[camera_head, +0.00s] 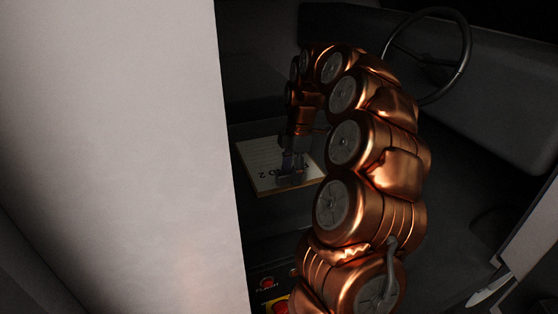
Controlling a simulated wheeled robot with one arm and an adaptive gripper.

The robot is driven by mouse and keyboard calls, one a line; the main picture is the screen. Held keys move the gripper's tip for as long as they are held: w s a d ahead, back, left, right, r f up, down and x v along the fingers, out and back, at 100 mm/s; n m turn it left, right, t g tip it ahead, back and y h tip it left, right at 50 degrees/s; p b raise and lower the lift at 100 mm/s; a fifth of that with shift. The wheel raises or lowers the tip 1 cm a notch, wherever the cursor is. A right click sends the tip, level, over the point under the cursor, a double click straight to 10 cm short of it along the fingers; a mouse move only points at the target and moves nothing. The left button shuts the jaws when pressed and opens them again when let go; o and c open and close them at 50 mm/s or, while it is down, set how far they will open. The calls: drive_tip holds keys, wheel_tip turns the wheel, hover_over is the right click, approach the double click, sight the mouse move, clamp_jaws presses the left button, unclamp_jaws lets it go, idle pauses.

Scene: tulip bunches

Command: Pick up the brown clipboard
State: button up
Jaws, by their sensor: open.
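The clipboard (259,169) lies flat on a dark surface inside a vehicle cab, left of the middle of the view. A pale sheet with dark lettering covers its face, and a thin brown edge shows along its near side. My gripper (291,181) points down over the right part of the clipboard. Its dark fingers are small and dim here, and they hide part of the lettering. They appear open with nothing between them. I cannot tell whether they touch the clipboard.
A large pale panel (120,150) fills the left side, close to the clipboard. A steering wheel (466,45) stands at the upper right in front of a dark dashboard (505,105). A red and yellow labelled item (268,284) sits at the bottom. My copper arm blocks the middle.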

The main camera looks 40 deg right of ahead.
drive_tip(key=shift+f, duration=0.4)
drive_tip(key=shift+f, duration=0.25)
idle(0.3)
drive_tip(key=shift+f, duration=0.1)
clamp_jaws()
idle(0.4)
